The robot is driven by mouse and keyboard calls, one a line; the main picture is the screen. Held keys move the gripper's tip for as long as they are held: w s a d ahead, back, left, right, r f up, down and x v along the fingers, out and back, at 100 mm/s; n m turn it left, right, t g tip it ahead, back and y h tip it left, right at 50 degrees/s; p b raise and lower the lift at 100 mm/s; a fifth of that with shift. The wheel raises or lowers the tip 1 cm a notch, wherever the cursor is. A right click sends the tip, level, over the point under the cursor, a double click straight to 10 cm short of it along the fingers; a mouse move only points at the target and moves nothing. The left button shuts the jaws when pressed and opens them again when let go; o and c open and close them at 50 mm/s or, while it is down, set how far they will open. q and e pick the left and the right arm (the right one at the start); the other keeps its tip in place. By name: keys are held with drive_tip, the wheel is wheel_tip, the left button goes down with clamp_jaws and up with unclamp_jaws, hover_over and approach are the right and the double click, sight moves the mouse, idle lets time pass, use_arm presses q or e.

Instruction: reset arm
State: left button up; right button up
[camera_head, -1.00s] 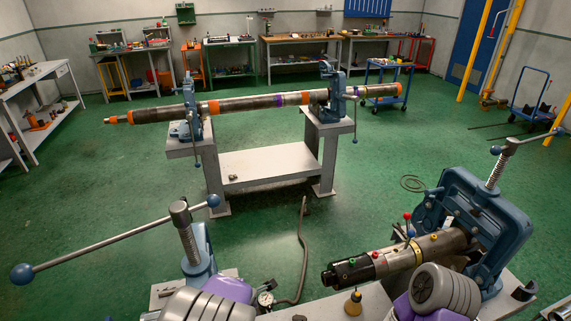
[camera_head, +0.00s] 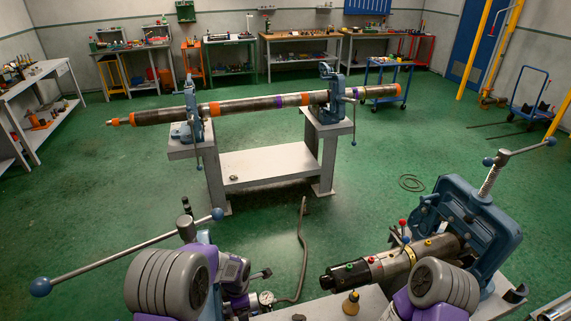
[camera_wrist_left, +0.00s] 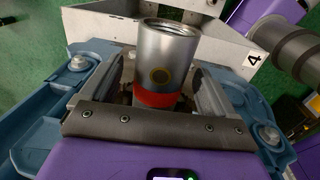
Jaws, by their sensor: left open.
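My left arm's grey and purple links (camera_head: 170,282) stand at the bottom left of the head view, in front of the left front vise (camera_head: 187,232) and hiding most of it. My left gripper's fingers show in the left wrist view (camera_wrist_left: 160,85); they are open. A silver cylinder (camera_wrist_left: 166,50) with a red band stands between them; I cannot tell if they touch it. A blue vise body (camera_wrist_left: 35,115) lies around and beyond. My right arm's grey and purple links (camera_head: 440,285) are at the bottom right; its gripper is not visible.
The right front vise (camera_head: 470,225) holds a metal tool (camera_head: 385,265) with a black end. A yellow-topped piece (camera_head: 351,302) stands on the near bench. Behind, a long pipe (camera_head: 250,104) lies in two vises. Long handles (camera_head: 130,252) stick out.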

use_arm(q)
drive_tip(key=shift+w+a+r+g+p, duration=0.1)
drive_tip(key=shift+w+r+g+p, duration=0.05)
drive_tip(key=shift+g+p, duration=0.45)
drive_tip(key=shift+r+p, duration=1.9)
drive_tip(key=shift+r, duration=0.75)
drive_tip(key=shift+f, duration=0.1)
